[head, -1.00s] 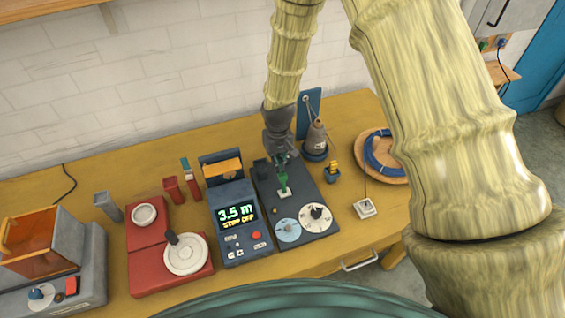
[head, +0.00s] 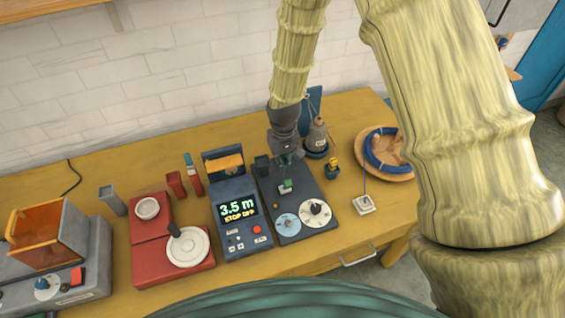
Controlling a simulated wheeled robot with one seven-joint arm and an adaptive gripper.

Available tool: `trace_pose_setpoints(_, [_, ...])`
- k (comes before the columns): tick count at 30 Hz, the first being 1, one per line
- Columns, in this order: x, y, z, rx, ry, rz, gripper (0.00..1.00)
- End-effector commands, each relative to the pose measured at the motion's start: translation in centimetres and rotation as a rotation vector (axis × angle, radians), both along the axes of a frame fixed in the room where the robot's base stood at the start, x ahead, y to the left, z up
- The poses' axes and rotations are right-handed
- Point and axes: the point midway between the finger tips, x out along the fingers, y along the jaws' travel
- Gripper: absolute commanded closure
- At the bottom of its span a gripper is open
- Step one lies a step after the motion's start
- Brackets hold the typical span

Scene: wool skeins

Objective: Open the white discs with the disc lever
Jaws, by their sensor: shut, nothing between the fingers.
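The dark winder board (head: 295,232) stands at the middle of the table. A small green piece (head: 286,185) on it, which looks like the disc lever, sits by a small whitish part (head: 285,191); I cannot tell if these are the white discs or whether they are open. My gripper (head: 287,162) is shut and empty, just behind and above the green piece. Its fingertips are small and dark, and contact with the lever cannot be made out. A white dial (head: 326,220) with a black knob and a pale blue dial (head: 287,229) are at the board's front.
A display unit (head: 244,240) reading "3.5 m STOP OFF" stands left of the board, then a red machine (head: 145,265). A wooden plate (head: 364,141) holds a blue coil.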

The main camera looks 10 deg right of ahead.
Motion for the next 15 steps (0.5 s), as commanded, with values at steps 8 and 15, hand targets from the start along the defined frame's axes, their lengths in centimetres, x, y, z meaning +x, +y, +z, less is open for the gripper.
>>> trace_pose_setpoints(8, [0.0,0.03,0.98,0.0,0.0,0.001,1.0])
trace_pose_setpoints(15, [0.0,0.04,0.94,0.0,0.0,0.001,1.0])
